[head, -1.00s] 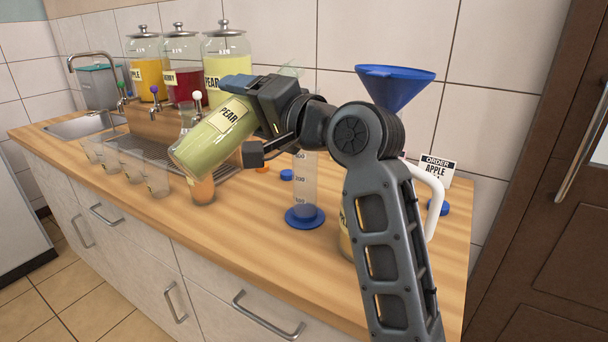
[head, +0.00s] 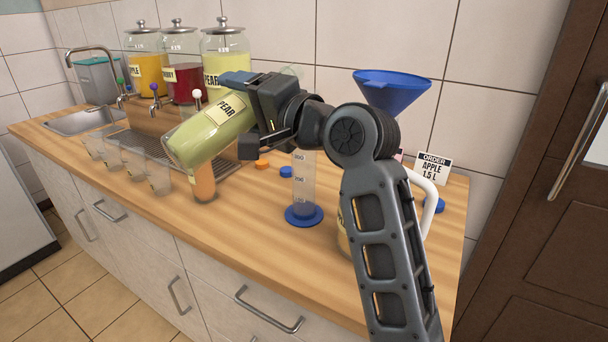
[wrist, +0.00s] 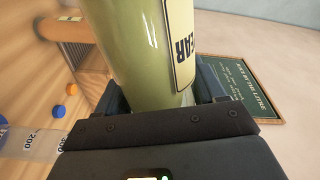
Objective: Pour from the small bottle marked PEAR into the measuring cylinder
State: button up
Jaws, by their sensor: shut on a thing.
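The small bottle marked PEAR (head: 205,132) holds yellow-green liquid. My gripper (head: 250,110) is shut on it and holds it tilted above the counter, its lower left end over the drip tray side. In the wrist view the PEAR bottle (wrist: 140,50) fills the space between the fingers, its label partly cut off. The clear measuring cylinder (head: 304,190) stands upright on a blue base, right of and below my gripper. Its upper part is hidden behind my arm. In the wrist view part of the cylinder (wrist: 28,143) shows at the lower left.
A blue funnel (head: 393,88) shows behind my arm. A white-handled jug (head: 430,200) is partly hidden by my arm. An order card (head: 433,168) reads APPLE 1.5 L. Several glasses (head: 133,160) stand left, before the large dispensers (head: 225,55). The front counter is clear.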

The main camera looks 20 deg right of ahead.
jog(key=shift+r+m+p, duration=1.5)
jog(key=shift+r+p, duration=0.05)
jog(key=shift+p, duration=2.3)
dwell(4.2)
